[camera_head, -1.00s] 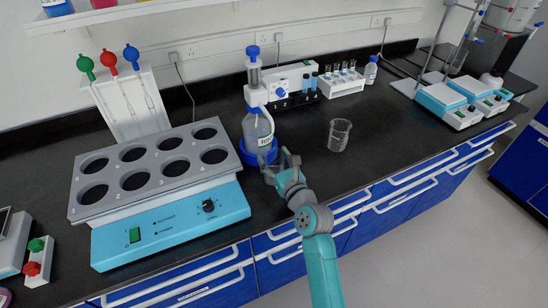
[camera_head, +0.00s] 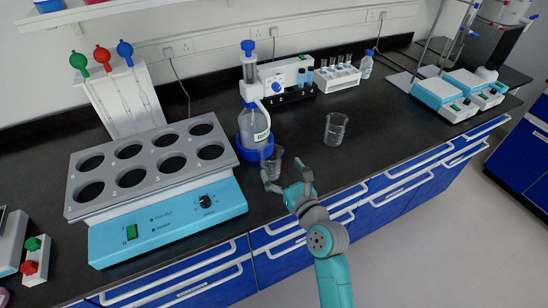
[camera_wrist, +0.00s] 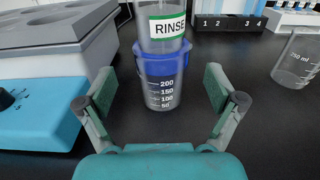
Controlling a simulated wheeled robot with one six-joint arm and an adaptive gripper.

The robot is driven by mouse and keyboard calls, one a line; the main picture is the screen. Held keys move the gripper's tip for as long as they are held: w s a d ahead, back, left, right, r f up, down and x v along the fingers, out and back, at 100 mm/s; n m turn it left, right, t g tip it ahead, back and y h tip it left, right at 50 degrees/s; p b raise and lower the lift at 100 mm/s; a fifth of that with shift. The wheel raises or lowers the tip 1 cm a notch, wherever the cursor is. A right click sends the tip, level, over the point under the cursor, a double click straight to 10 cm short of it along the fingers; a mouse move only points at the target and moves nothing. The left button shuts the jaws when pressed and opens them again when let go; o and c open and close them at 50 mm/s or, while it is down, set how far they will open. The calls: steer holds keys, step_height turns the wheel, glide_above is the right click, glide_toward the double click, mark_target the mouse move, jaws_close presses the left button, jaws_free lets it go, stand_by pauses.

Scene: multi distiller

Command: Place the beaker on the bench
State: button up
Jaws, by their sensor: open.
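A clear graduated beaker (camera_head: 273,160) stands upright on the black bench (camera_head: 300,205), in front of the bottle's blue base. In the wrist view this beaker (camera_wrist: 162,92) shows marks from 50 to 200, and the blue base is seen behind it. My gripper (camera_head: 287,177) is open and empty, with its fingers spread on the near side of the beaker; in the wrist view the fingers (camera_wrist: 160,88) frame it left and right with gaps. A second clear beaker (camera_head: 335,129), marked 250 ml (camera_wrist: 298,60), stands apart to the right.
The RINSE bottle (camera_head: 256,125) stands in its blue base (camera_head: 248,156) just behind the beaker. A blue device with a grey holed block (camera_head: 165,218) is at left. A test-tube rack (camera_head: 337,80) is behind.

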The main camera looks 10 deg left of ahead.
steer(key=shift+v, duration=2.5)
steer(key=s+d+f+n+h, duration=0.4)
steer(key=s+d+f+n, duration=0.2)
steer(key=s+d, duration=0.3)
steer(key=s+d+f+n+h, duration=0.3)
steer(key=s+d+f+n, duration=0.3)
steer(key=s, duration=0.5)
steer(key=s+d+r+n+h, duration=0.1)
steer(key=s+d+r+n, duration=0.1)
steer(key=s+n, duration=0.3)
steer(key=s+d+r+n+h, duration=0.1)
steer(key=s+d+r+n, duration=0.1)
steer(key=s+n, duration=0.4)
steer(key=s+d+r+n+h, duration=0.1)
steer(key=s+n, duration=0.4)
steer(key=s, duration=0.8)
steer(key=d+r, duration=0.1)
steer(key=d, duration=0.1)
steer(key=shift+d+r+n+h, duration=0.2)
steer(key=shift+d+n+h, duration=0.1)
steer(key=shift+d+n, duration=0.1)
